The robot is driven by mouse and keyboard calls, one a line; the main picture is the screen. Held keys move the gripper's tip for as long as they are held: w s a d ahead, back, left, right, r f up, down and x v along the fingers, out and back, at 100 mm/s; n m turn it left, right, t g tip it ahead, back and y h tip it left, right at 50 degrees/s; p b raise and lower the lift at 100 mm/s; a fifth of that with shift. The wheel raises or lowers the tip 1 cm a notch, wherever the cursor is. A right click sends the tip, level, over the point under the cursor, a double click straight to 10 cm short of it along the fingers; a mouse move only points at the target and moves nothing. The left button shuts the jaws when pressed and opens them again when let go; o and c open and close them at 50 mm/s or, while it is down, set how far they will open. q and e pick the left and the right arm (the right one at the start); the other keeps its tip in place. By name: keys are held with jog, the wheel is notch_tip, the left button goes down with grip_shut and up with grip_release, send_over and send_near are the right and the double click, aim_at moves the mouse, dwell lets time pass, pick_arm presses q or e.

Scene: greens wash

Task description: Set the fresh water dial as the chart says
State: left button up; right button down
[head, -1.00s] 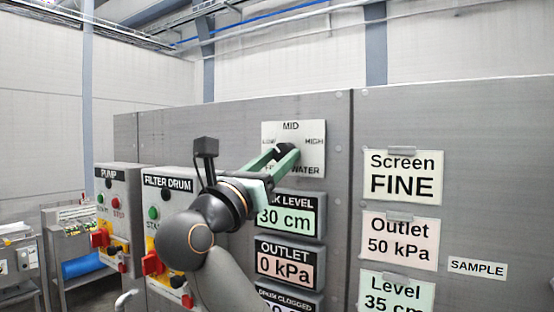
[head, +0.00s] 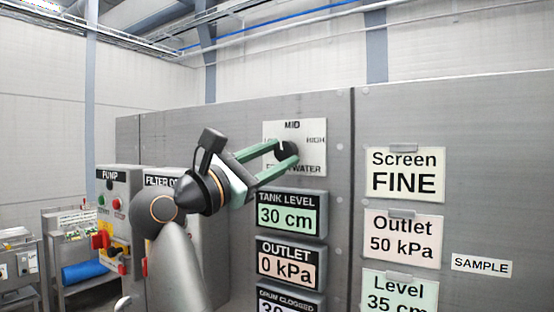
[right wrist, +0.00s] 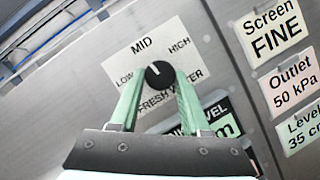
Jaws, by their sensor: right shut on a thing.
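The fresh water dial is a black round knob (head: 286,152) on a white plate (head: 312,158) marked LOW, MID and HIGH. It also shows in the right wrist view (right wrist: 159,75). Its white pointer mark points up and a little left, close to the MID direction. My right gripper (head: 287,153) has its green fingers shut on the knob, one on each side; it also shows in the right wrist view (right wrist: 160,88). In the head view the fingers cover part of LOW and FRESH WATER. My left gripper is not in view.
Right of the dial hang cards: Screen FINE (head: 404,174), Outlet 50 kPa (head: 402,236) and Level 35 cm (head: 399,292). Below it, displays read tank level 30 cm (head: 287,214) and outlet 0 kPa (head: 290,264). A pump box (head: 118,208) stands left.

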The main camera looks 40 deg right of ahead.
jog(key=m, duration=0.2)
jog(key=m+g+y+p, duration=0.1)
jog(key=m, duration=0.2)
jog(key=shift+w+r+m+g, duration=0.15)
jog(key=shift+r+m+g, duration=0.1)
jog(key=shift+m+g, duration=0.15)
jog(key=m+g+y+p, duration=0.1)
jog(key=m+y+p, duration=0.1)
jog(key=m, duration=0.2)
jog(key=shift+r, duration=0.15)
jog(key=shift+m+y+p, duration=0.3)
jog(key=shift+m+p, duration=0.15)
jog(key=shift+m, duration=0.55)
jog(key=shift+c, duration=1.9)
grip_release()
jog(key=shift+a, duration=0.1)
